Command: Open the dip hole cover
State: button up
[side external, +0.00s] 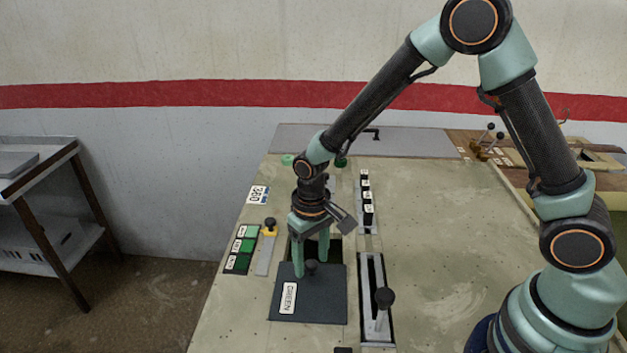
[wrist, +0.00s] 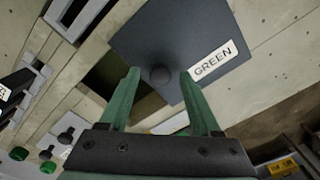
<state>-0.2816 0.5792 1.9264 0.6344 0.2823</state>
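The dip hole cover (side external: 327,302) is a dark grey square plate with a white GREEN label (side external: 289,298) and a small black knob (side external: 311,268). It also shows in the wrist view (wrist: 180,35). A dark opening (wrist: 112,78) shows along one edge of the cover, so the hole looks partly uncovered. My gripper (side external: 311,265) is over the cover at the knob. In the wrist view my gripper (wrist: 159,73) is open, with one green finger on each side of the knob (wrist: 159,75). Gaps show between fingers and knob there.
A black-knobbed lever (side external: 384,299) stands in a slot right of the cover. A yellow-based knob (side external: 270,228) and green label panel (side external: 241,249) are at left. A row of black switches (side external: 367,200) stands behind. The worktop (side external: 450,260) is clear to the right.

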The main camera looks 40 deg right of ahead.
notch_tip(320, 180, up, 12)
dwell(0.6)
jog(key=shift+r, duration=0.1)
jog(key=s+d+r+t, duration=0.5)
jog(key=s+d+r, duration=0.5)
jog(key=d, duration=0.1)
jog(key=shift+r+t, duration=0.2)
jog(key=shift+t, duration=0.1)
